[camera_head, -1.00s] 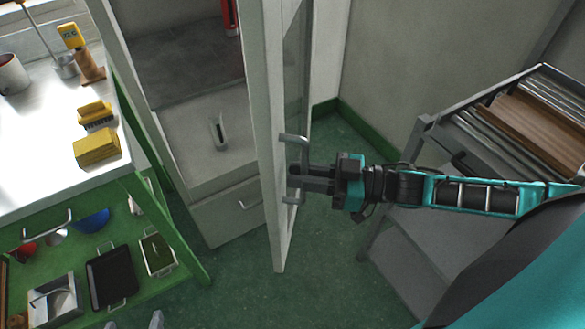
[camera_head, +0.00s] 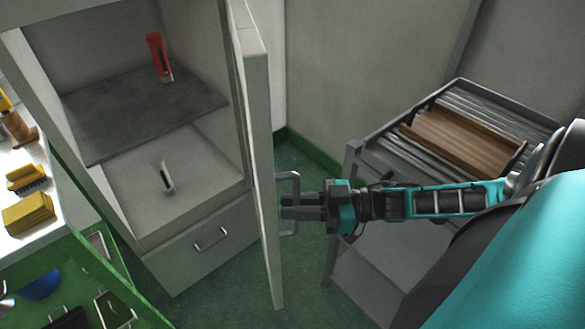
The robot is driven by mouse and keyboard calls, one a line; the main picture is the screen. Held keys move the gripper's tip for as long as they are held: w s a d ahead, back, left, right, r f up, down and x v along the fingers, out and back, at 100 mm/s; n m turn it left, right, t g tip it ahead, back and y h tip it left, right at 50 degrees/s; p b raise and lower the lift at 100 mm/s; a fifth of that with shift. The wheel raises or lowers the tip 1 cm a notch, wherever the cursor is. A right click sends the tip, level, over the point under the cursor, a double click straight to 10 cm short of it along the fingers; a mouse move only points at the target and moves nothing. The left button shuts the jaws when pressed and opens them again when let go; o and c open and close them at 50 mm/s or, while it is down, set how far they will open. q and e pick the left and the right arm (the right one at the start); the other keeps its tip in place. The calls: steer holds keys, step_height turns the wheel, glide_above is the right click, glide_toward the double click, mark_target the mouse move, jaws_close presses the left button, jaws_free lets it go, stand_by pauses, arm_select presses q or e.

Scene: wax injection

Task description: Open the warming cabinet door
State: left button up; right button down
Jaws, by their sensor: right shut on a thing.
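The warming cabinet (camera_head: 205,262) stands left of centre, its inside in view. Its pale door (camera_head: 262,170) is swung open and seen nearly edge-on, standing out toward me. My right gripper (camera_head: 288,207) is shut on the door handle (camera_head: 294,178), a grey bar on the door's outer face. The right arm reaches in from the right. Inside the cabinet are a dark shelf (camera_head: 130,112) with a red-handled tool (camera_head: 158,58) and, lower down, a small grey-and-black tool (camera_head: 162,178). My left gripper is not in view.
A green-framed workbench (camera_head: 85,265) with yellow blocks (camera_head: 27,213) stands at the left, close to the cabinet. A grey rack (camera_head: 352,160) with rollers and a brown board (camera_head: 465,135) stands at the right. Green floor (camera_head: 238,285) shows between them.

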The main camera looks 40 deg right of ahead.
mark_target(298, 172)
steer(key=c, duration=1.2)
jaws_free()
step_height(298, 172, up, 12)
steer(key=p, duration=0.4)
steer(key=shift+s, duration=0.1)
steer(key=shift+r, duration=0.2)
steer(key=shift+r+b, duration=0.3)
steer(key=shift+r, duration=3.5)
steer(key=shift+c, duration=0.5)
